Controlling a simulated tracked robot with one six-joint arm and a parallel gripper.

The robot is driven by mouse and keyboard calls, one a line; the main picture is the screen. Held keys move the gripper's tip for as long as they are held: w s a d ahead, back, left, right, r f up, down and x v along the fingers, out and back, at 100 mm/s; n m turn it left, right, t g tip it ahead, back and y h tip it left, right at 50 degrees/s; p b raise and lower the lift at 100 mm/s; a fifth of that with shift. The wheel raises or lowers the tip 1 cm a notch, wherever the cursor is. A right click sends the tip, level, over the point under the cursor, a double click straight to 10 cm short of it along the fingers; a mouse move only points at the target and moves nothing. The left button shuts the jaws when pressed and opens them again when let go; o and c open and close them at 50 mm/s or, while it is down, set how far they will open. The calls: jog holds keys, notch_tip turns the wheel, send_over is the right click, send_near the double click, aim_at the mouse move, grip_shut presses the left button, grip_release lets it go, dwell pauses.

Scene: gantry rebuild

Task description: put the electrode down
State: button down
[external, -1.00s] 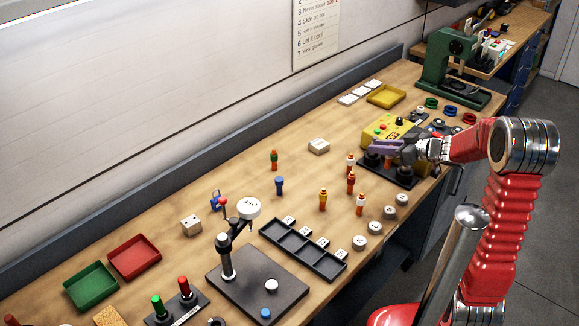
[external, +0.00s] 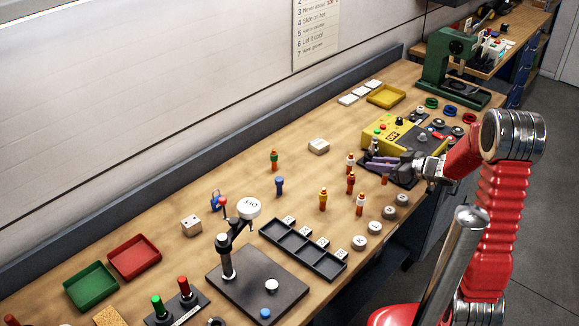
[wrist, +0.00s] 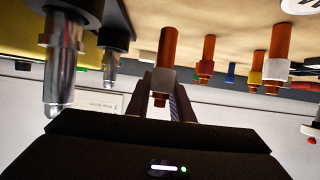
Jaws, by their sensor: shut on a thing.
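My gripper (external: 384,166) is shut on a copper electrode with a grey collar (wrist: 160,80), which stands between its dark fingers in the wrist view. In the external view an orange end of it (external: 384,179) shows just below the fingers. I cannot tell whether it touches the bench. Other electrodes stand on the bench: a red-collared one (external: 351,184), a yellow-collared one (external: 323,200) and two white-collared ones (external: 350,164) (external: 360,204). The wrist view looks upside down and also shows the red-collared (wrist: 205,68) and yellow-collared (wrist: 275,68) ones.
A yellow machine box (external: 388,135) on a black base stands close behind my gripper. Its metal posts (wrist: 62,65) loom near in the wrist view. Round grey pieces (external: 388,212) and a black slotted tray (external: 302,250) lie nearer the front. A green press (external: 447,65) stands farther back.

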jog(key=shift+f, duration=1.55)
jog(key=shift+f, duration=0.1)
jog(key=c, duration=1.6)
grip_release()
jog(key=shift+o, duration=0.2)
jog(key=shift+s+d+r, duration=0.2)
jog(key=shift+d+r, duration=0.05)
jog(key=shift+d, duration=0.05)
jog(key=v, duration=1.1)
jog(key=shift+s, duration=0.2)
